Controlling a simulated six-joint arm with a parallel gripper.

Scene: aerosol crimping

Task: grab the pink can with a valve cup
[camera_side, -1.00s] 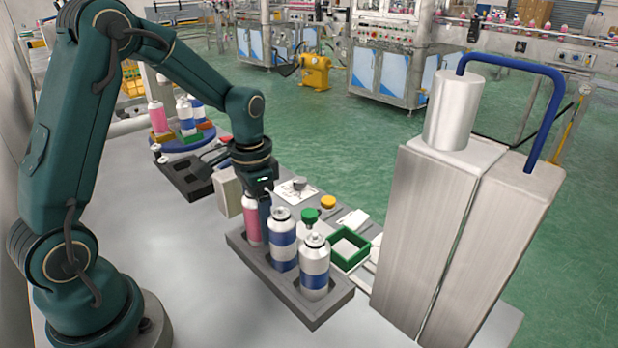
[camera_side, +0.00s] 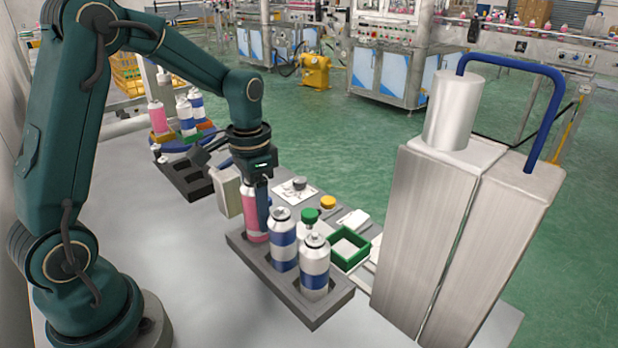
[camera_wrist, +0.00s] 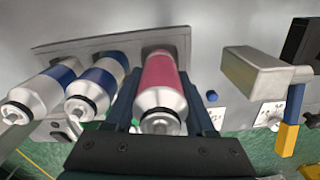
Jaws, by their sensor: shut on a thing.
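The pink can (camera_side: 253,222) stands upright at the left end of the dark grey rack, with its lower part down at its slot. It also shows between my fingers in the wrist view (camera_wrist: 161,75). My gripper (camera_side: 257,200) points down from above, with its fingers on either side of the can, shut on its upper body. In the wrist view the can's silver shoulder and round top ring (camera_wrist: 160,122) face the camera. I cannot tell whether its base is clear of the slot.
Two blue-banded white cans (camera_side: 284,240) (camera_side: 315,266) stand close beside it in the rack (camera_side: 330,309). A green open box (camera_side: 349,249) and a green-capped item (camera_side: 310,216) are behind. The tall metal machine (camera_side: 440,240) stands right. Bare table lies in front.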

